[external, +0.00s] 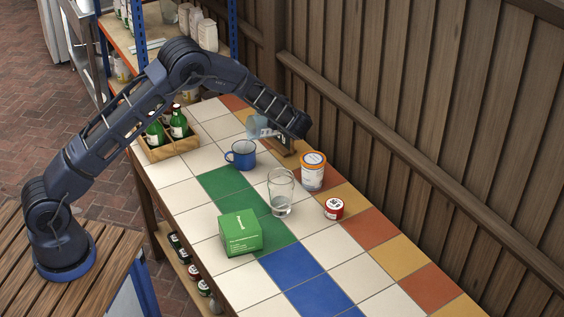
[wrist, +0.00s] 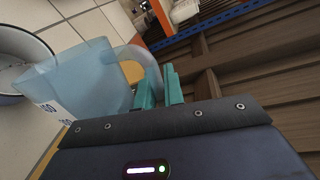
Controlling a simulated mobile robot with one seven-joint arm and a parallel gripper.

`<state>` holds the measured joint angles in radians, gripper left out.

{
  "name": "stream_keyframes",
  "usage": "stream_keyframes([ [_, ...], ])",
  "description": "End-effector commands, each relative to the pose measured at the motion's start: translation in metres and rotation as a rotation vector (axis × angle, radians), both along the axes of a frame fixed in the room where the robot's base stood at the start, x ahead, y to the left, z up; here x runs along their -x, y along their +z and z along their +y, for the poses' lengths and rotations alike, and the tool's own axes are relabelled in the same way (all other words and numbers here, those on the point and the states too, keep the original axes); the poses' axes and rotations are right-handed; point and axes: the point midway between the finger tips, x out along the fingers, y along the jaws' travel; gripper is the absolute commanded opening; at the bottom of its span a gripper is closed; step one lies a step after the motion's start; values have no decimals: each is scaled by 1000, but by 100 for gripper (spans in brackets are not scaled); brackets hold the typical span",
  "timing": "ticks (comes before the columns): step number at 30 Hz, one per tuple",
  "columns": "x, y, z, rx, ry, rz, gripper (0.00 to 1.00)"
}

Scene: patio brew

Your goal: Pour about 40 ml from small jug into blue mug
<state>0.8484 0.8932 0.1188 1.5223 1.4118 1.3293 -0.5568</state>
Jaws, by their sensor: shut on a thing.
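The small jug (external: 257,127) is translucent pale blue with markings on its side. It also fills the left of the wrist view (wrist: 85,78). My gripper (wrist: 158,90) has teal fingers and is shut on the jug's handle. In the external view my gripper is at the far part of the table, with the jug held above and just behind the blue mug (external: 242,156). The mug stands upright on the tiles; its dark rim and pale inside show at the wrist view's left edge (wrist: 8,98). I cannot tell the jug's liquid level, and no stream shows.
A wooden crate (external: 150,155) with green bottles stands left of the mug. A clear glass (external: 281,190), an orange-and-white tin (external: 313,174), a red tin (external: 333,209) and a green box (external: 240,233) stand nearer. A wooden wall (external: 440,120) bounds the right. The near tiles are clear.

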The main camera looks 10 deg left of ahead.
Motion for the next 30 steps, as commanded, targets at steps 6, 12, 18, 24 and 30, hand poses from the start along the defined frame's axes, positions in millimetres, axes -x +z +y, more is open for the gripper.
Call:
stream_keyframes([
  [6,-5,0,-4,-54,1,50,0],
  [12,-14,-16,-18,-195,0,173,0],
  [18,-16,-16,-19,-233,0,204,0],
  [24,-18,-17,-22,-271,0,238,0],
  [30,-21,-20,-26,-362,-2,316,0],
])
